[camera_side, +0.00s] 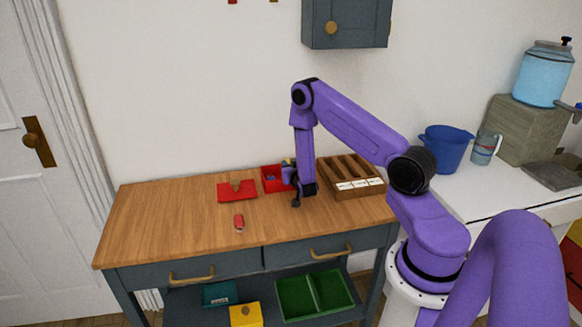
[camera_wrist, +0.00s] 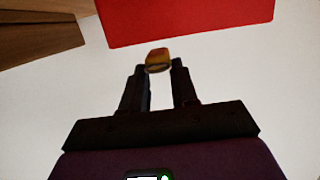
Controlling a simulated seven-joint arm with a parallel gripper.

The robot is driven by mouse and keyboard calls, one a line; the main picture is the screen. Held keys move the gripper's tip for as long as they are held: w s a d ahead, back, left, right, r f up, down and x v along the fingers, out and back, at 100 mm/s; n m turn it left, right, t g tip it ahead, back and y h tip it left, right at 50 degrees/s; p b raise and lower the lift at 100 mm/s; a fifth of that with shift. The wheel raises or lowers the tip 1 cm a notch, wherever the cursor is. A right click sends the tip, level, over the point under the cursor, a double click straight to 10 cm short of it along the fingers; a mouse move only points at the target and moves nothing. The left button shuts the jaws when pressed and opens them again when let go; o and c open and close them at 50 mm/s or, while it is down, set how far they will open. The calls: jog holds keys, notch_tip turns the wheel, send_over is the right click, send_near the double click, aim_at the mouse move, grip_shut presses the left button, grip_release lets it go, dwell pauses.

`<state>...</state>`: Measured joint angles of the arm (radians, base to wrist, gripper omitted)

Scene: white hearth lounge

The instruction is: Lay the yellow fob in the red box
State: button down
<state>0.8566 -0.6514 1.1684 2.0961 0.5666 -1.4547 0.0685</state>
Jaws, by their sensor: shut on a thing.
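The yellow fob (camera_wrist: 158,57), yellow-orange with a darker lower edge, is pinched between the fingertips of my gripper (camera_wrist: 160,70) in the wrist view. The fob is too small to make out clearly in the side view. The red box (camera_side: 268,187) stands at the back of the wooden table, with something small and blue in it. In the side view my gripper (camera_side: 289,172) is at the right side of the red box, partly hiding it. A red surface (camera_wrist: 190,22), apparently the box, lies beyond the fingertips in the wrist view, apart from the fob.
A wooden compartment tray (camera_side: 365,190) with white labels stands right of the box. A small red object (camera_side: 239,223) lies nearer the front. The table's left side (camera_side: 155,215) is clear.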

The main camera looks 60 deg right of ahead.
jog(key=shift+f, duration=0.75)
jog(key=c, duration=0.9)
grip_release()
jog(key=shift+o, duration=0.2)
